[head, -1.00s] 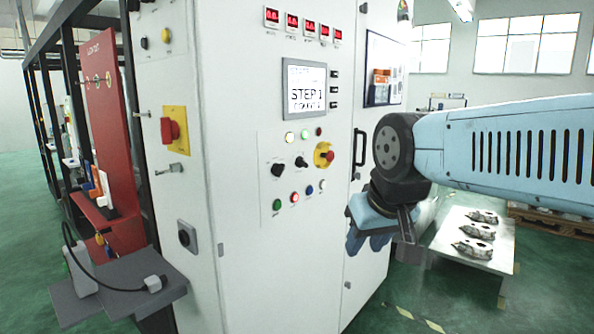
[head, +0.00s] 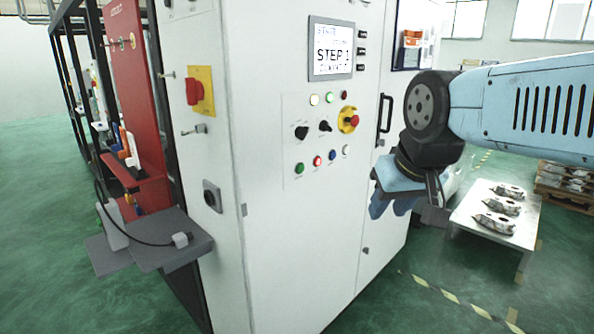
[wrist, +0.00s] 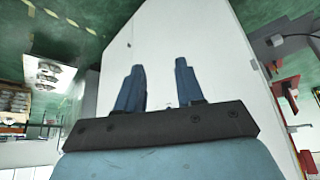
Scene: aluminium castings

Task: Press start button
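The control panel (head: 375,150) is on the white cabinet's front, in the head view. Its lower row holds a green button (head: 299,169) at the left, then a red, a blue and a white button. The labels are too small to read, so I cannot confirm which is start. My gripper (head: 390,207) is to the right of these buttons and lower, apart from them, with its fingers pointing down. In the wrist view my gripper (wrist: 158,70) shows two blue fingers spread apart with nothing between them. The wrist view shows the cabinet's white surface beyond the fingers but no buttons.
A red emergency stop (head: 350,119) on a yellow plate and two black knobs sit above the button row. A screen (head: 330,48) reads "STEP 1". A door handle (head: 385,113) is near my arm. A grey shelf (head: 150,245) juts out left. A table (head: 485,230) with castings stands right.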

